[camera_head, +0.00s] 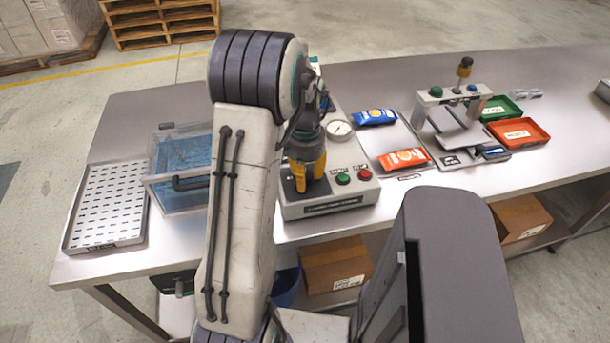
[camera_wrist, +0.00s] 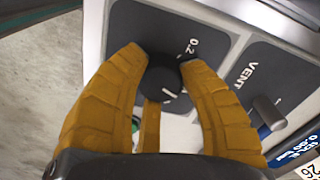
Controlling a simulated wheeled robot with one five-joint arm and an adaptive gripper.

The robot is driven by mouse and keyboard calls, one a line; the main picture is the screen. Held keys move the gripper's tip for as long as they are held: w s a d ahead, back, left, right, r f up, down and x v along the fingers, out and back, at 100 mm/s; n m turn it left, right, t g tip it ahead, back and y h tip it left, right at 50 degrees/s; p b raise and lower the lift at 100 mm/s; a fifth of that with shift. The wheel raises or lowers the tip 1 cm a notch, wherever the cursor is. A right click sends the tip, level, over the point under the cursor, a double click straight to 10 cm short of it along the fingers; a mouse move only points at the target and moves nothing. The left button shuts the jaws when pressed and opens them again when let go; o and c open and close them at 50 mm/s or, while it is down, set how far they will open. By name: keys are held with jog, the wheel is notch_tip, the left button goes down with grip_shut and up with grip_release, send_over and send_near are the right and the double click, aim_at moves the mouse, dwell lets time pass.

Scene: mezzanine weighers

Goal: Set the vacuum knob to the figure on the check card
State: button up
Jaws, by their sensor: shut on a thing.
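My gripper (camera_head: 305,185) points down at the top panel of a light grey control box (camera_head: 345,196). In the wrist view its yellow fingers (camera_wrist: 165,62) are closed around a round black knob (camera_wrist: 163,80). The knob has a white pointer line facing the lower part of that picture. The figure 0.2 is printed on the dark dial plate (camera_wrist: 205,38) beside it. In the head view the gripper hides the knob.
A VENT lever (camera_wrist: 268,112) stands right of the knob. The box carries a round gauge (camera_head: 339,129), a green button (camera_head: 343,179) and a red button (camera_head: 365,174). A clear-lidded chamber (camera_head: 180,165) and perforated tray (camera_head: 107,205) stand left; packets (camera_head: 404,159) lie right.

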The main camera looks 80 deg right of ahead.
jog(key=shift+a+f, duration=0.1)
jog(key=shift+f, duration=0.05)
jog(key=o, duration=1.2)
notch_tip(320, 180, up, 12)
dwell(1.0)
